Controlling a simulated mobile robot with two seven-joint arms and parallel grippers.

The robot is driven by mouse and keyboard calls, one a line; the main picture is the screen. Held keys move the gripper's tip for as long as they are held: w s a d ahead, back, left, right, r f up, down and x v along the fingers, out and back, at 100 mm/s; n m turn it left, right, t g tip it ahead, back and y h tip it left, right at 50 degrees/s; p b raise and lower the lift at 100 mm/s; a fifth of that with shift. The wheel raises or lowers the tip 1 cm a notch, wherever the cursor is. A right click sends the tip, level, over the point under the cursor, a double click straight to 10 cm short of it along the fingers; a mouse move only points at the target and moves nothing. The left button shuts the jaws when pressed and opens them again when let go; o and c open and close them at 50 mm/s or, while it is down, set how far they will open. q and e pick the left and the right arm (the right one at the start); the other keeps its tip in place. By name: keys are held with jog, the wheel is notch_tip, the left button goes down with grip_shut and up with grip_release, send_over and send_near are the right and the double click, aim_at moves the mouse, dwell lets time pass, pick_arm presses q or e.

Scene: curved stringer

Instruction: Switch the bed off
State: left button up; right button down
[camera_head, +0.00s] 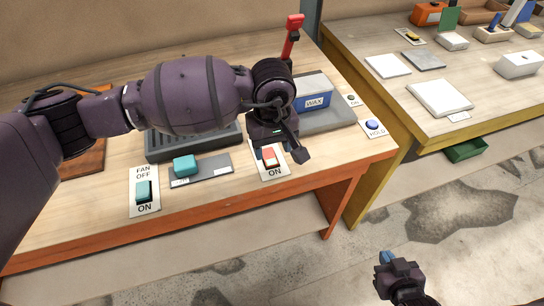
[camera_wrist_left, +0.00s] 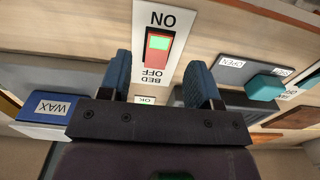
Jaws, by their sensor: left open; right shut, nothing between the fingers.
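The bed switch (camera_wrist_left: 154,58) is a red rocker on a white plate marked BED, OFF and ON. A green patch is lit at its ON end. In the head view the red rocker (camera_head: 268,154) sits near the orange bench's front edge, its upper label hidden by my gripper. My left gripper (camera_head: 281,152) is open and empty over the plate. In the left wrist view its blue fingers (camera_wrist_left: 158,60) stand either side of the rocker; contact cannot be told. My right gripper (camera_head: 388,260) is shut and empty, low at the right over the floor.
A teal fan switch (camera_head: 143,192) and a teal-knobbed slider (camera_head: 186,165) lie left of the bed switch. A WAX box (camera_head: 314,92), a blue HOLD button (camera_head: 372,125) and a red-handled lever (camera_head: 292,38) are to the right and behind. Another bench (camera_head: 440,95) stands at right.

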aim_at(272, 163)
pick_arm(q)
jog(key=shift+f, duration=2.3)
jog(key=c, duration=0.9)
jog(key=shift+w+a+f+g+b, duration=0.1)
jog(key=shift+w+f+g+b, duration=0.05)
jog(key=shift+g+b, duration=0.4)
jog(key=shift+w+g+h+b, duration=0.1)
jog(key=shift+g+h+b, duration=0.2)
jog(key=shift+g+b, duration=0.25)
jog(key=shift+r+g, duration=0.3)
